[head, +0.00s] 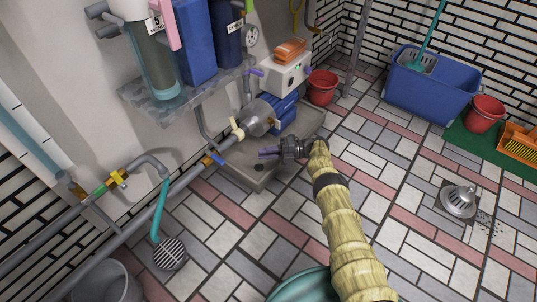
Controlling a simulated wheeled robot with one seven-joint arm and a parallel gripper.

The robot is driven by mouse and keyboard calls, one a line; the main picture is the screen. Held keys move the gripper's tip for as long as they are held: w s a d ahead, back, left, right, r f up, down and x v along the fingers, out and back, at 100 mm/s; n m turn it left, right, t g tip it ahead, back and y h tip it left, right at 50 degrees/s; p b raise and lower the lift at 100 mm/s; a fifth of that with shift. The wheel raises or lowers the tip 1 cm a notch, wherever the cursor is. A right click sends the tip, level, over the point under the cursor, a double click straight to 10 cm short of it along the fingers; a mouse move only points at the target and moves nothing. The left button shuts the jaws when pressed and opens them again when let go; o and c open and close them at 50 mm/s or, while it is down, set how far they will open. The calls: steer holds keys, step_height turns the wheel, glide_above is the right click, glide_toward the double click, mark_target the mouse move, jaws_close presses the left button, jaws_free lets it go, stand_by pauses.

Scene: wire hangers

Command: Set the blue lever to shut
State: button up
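The blue lever (214,159) is small and sits on the grey pipe (184,183) that runs from the lower left up to the blue pump (281,110). Whether the lever lies along or across the pipe is hard to tell at this size. My gripper (264,153) is to the right of the lever, with its purplish fingers pointing left, over the grey tray. It is clearly apart from the lever, and nothing shows between the fingers. The gap between the fingers is too small to judge.
A cream-handled valve (237,129) sits on the same pipe, nearer the pump. A yellow valve (118,178) is on another pipe at the left. A grey tray (240,173) lies under the pump. A shelf (190,101) with filter canisters overhangs the pipes.

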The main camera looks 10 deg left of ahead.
steer(key=shift+w+d, duration=0.15)
steer(key=shift+d, duration=0.3)
